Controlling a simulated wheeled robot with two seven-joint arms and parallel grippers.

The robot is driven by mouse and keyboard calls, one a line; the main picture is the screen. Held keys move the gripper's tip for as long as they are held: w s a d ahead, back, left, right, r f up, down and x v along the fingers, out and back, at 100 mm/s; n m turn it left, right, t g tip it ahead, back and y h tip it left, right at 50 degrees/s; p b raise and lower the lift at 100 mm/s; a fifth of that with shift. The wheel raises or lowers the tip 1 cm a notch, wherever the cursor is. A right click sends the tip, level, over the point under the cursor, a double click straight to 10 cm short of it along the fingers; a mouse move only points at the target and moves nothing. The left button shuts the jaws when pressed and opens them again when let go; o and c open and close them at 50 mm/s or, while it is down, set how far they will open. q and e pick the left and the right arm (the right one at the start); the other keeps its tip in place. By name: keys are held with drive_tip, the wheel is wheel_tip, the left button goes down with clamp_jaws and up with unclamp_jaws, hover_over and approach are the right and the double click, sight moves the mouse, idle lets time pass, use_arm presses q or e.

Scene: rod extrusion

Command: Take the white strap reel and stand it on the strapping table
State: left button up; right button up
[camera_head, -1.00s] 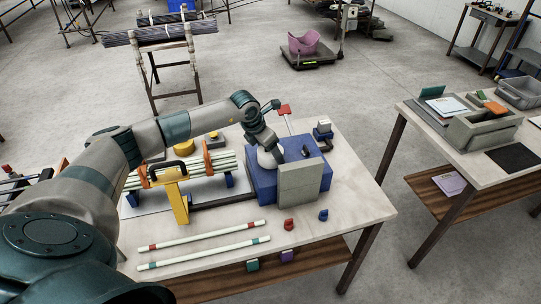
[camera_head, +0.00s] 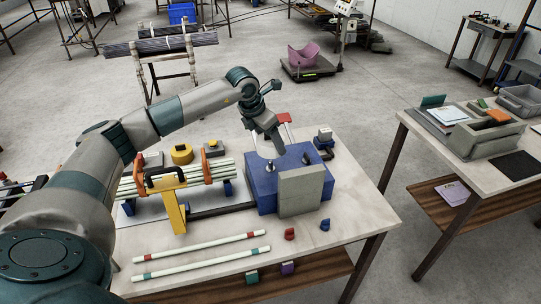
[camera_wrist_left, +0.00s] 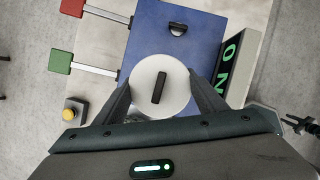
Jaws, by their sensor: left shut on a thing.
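The white strap reel (camera_wrist_left: 143,96) is a white disc with a dark bar across its middle. In the wrist view it sits between the two fingers of my left gripper (camera_wrist_left: 160,90), which is shut on it. In the head view my left gripper (camera_head: 267,146) holds the reel (camera_head: 267,152) above the blue block (camera_head: 262,196), partly hiding it. A small dark spindle (camera_head: 270,168) shows on the block below. The near wooden-topped table (camera_head: 350,212) carries the block and a rod bundle. A second table (camera_head: 464,163) stands at right; I cannot tell which is the strapping table.
A rod bundle (camera_head: 208,171) with a yellow tool (camera_head: 173,205) lies left. Two loose rods (camera_head: 205,244) and small red and blue pieces lie in front. A dark pronged thing (camera_wrist_left: 302,123), possibly my right gripper, shows in the wrist view.

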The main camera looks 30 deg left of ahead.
use_arm(q)
drive_tip(key=shift+r, duration=1.15)
